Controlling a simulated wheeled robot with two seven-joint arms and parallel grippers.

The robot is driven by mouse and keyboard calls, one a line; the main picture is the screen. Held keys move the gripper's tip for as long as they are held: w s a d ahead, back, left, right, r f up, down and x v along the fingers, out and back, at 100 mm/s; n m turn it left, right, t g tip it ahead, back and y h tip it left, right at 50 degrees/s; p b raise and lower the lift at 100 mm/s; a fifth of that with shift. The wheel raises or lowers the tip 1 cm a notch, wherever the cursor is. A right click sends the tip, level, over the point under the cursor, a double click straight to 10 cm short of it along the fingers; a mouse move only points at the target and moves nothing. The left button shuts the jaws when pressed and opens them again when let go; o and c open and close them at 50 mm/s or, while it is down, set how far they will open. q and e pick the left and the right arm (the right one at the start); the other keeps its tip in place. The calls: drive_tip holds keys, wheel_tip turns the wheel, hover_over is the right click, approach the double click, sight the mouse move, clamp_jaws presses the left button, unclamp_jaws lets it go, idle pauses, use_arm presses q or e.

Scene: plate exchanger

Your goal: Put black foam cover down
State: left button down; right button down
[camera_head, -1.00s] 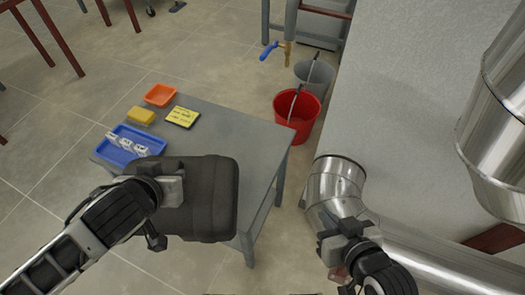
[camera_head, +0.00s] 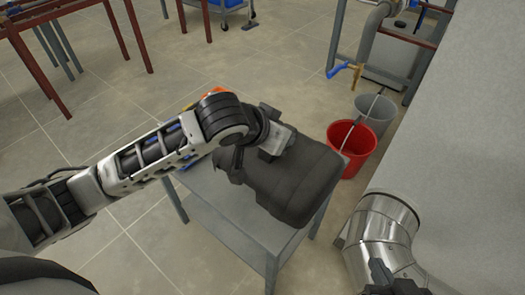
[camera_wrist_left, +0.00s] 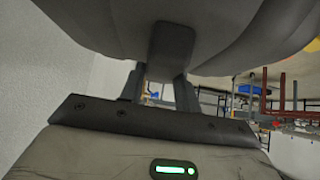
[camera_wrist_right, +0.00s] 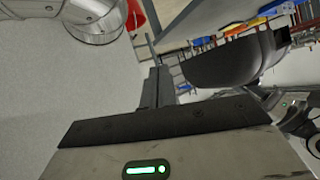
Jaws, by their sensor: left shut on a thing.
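The black foam cover (camera_head: 292,185) is in the middle of the head view, over the right part of the grey table (camera_head: 222,213). My left gripper (camera_head: 272,143) is shut on the cover's small handle, which shows between the fingers in the left wrist view (camera_wrist_left: 172,50). The cover looks tilted and raised, and its underside also shows in the right wrist view (camera_wrist_right: 232,62). My right gripper (camera_head: 382,278) is at the bottom edge of the head view, beside the metal pipe. Its fingers (camera_wrist_right: 157,85) look closed together and empty.
A red bucket (camera_head: 352,142) and a grey bucket (camera_head: 376,112) stand on the floor behind the table. A shiny pipe elbow (camera_head: 380,235) and a white wall are on the right. My left arm hides most of the table's small trays.

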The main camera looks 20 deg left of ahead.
use_arm(q)
drive_tip(key=w+a+f, duration=0.1)
drive_tip(key=w+a+f+b, duration=0.1)
drive_tip(key=f, duration=0.1)
drive_tip(key=w+a+f, duration=0.1)
drive_tip(key=a+f, duration=0.1)
drive_tip(key=shift+w+a+f, duration=0.1)
drive_tip(key=shift+w+f, duration=0.1)
drive_tip(key=shift+w, duration=0.15)
drive_tip(key=shift+w+a+f+b, duration=0.25)
drive_tip(key=shift+f+b, duration=0.05)
drive_tip(key=shift+f, duration=0.15)
wheel_tip(320, 180, down, 4)
drive_tip(key=shift+w+a+r+b, duration=0.15)
drive_tip(key=shift+r+b, duration=0.1)
drive_tip(key=shift+b, duration=0.2)
use_arm(e)
drive_tip(key=shift+s+f, duration=0.15)
drive_tip(key=shift+f, duration=0.6)
use_arm(q)
drive_tip(key=shift+f, duration=0.15)
use_arm(e)
drive_tip(key=shift+r, duration=0.1)
use_arm(q)
drive_tip(key=c, duration=1)
unclamp_jaws()
